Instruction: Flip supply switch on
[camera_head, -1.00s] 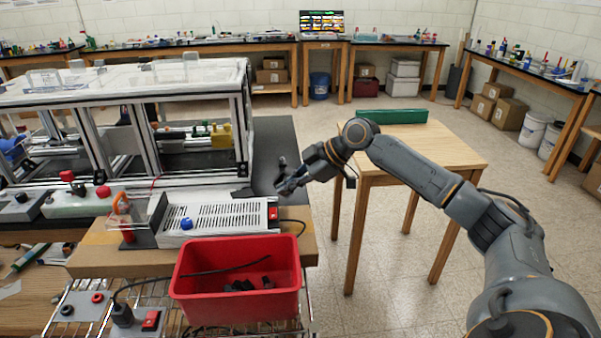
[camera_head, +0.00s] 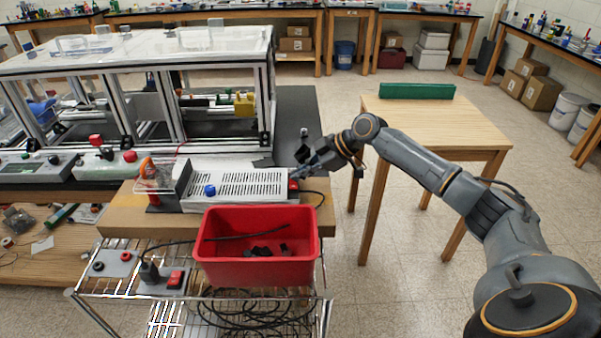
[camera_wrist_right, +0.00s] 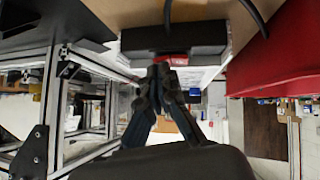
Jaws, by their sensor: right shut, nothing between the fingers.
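The power supply (camera_head: 240,185) is a white perforated box with a blue knob, lying on a cardboard-brown board. Its red switch (camera_head: 293,185) is on the right end and also shows in the right wrist view (camera_wrist_right: 173,60), on a dark end face. My right gripper (camera_head: 303,172) is shut and empty, at that right end. In the wrist view its fingertips (camera_wrist_right: 160,73) are right at the red switch and partly cover it. I cannot tell whether they touch it or which way the switch is set. My left gripper is not in view.
A red bin (camera_head: 258,270) with dark parts stands just in front of the supply. A black cable runs from the supply's right end. A framed enclosure (camera_head: 130,62) stands behind. A wooden table (camera_head: 440,125) with a green block is to the right; the floor between is clear.

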